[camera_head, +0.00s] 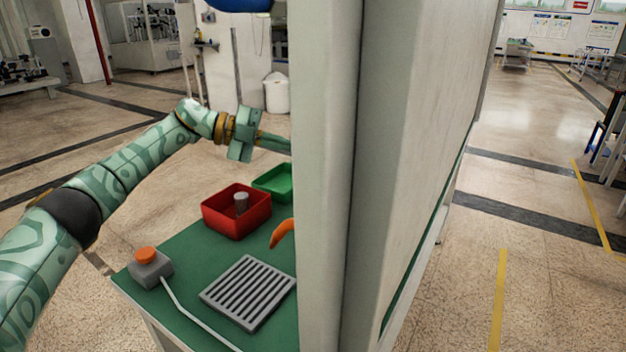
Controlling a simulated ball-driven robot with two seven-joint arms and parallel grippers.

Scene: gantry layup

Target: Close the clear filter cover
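I cannot make out a clear filter cover in the head view. A grey slatted grille (248,291) lies on the green table top, near its front; I cannot tell whether it belongs to the filter. My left gripper (275,143) is above the far side of the table, pointing right. Its finger ends pass behind a large pale panel, so its opening and anything between the fingers are hidden. My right gripper is not in view.
The pale upright panel (412,150) blocks the middle and hides the table's right part. On the table (200,262) stand a red bin (236,224) holding a grey cylinder, a green bin (275,183), an orange-button box (149,268) with a cable, and a partly hidden orange object (282,233).

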